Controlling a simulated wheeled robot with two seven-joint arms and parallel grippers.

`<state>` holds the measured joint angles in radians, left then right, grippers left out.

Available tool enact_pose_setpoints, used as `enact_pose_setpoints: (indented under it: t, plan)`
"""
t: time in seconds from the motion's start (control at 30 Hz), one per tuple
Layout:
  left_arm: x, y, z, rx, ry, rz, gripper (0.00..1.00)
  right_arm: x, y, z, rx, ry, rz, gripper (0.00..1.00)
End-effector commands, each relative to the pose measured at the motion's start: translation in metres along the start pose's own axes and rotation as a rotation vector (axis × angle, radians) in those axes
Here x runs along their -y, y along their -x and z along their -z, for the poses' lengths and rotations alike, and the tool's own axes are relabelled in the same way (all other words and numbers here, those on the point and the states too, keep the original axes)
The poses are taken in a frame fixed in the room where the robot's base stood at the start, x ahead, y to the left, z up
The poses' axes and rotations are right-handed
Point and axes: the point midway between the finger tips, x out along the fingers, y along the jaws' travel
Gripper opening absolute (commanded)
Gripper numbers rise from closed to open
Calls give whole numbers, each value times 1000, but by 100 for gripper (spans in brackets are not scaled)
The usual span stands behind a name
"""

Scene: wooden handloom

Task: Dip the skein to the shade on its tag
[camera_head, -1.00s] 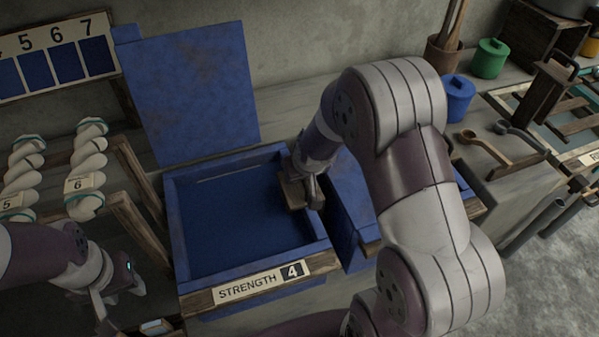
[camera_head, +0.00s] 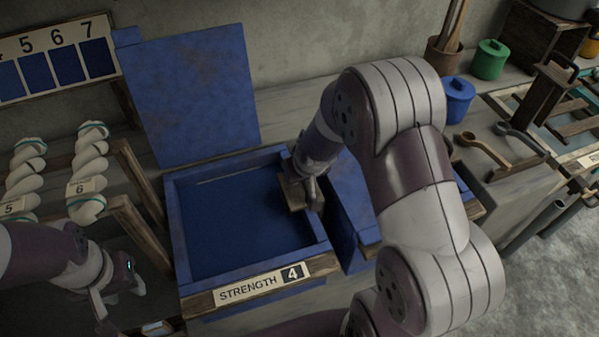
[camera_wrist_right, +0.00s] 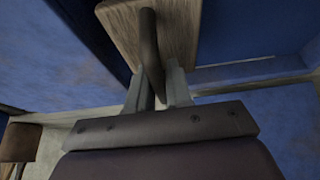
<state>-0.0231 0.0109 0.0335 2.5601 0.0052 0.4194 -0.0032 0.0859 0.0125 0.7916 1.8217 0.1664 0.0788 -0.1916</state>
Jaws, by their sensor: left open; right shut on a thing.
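The blue dye vat (camera_head: 178,230) stands open in the middle of the head view, with a "STRENGTH 4" label (camera_head: 262,284) on its front and dark blue liquid (camera_head: 228,225) inside. My right gripper (camera_head: 312,192) is at the vat's right inner side, shut on the dark handle of a wooden piece (camera_head: 293,193). The handle (camera_wrist_right: 149,45) and wooden board (camera_wrist_right: 180,25) show between the fingers in the right wrist view. No skein shows on it; anything below the board is hidden. My left gripper (camera_head: 120,292) is open and empty, left of the vat.
Pale twisted skeins tagged 5 (camera_head: 25,180) and 6 (camera_head: 88,172) hang at the left. A shade board (camera_head: 50,60) is on the wall. The raised blue lid (camera_head: 190,95) stands behind the vat. Blue (camera_head: 458,100) and green (camera_head: 489,60) pots stand at the right.

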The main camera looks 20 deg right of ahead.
Motion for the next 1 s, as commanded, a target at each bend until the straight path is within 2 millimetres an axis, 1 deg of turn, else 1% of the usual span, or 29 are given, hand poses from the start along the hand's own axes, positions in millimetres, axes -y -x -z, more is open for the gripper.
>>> enact_pose_setpoints:
  t: [0.03,0.1,1.0]
  plan:
    - [0,14,2,0,0,0,43,-2,13,6,0,-2,-2,0]
    - [0,24,3,0,0,0,43,-2,23,11,-2,-2,-2,0]
    - [0,136,16,0,0,0,43,-2,136,68,-15,-2,-3,0]
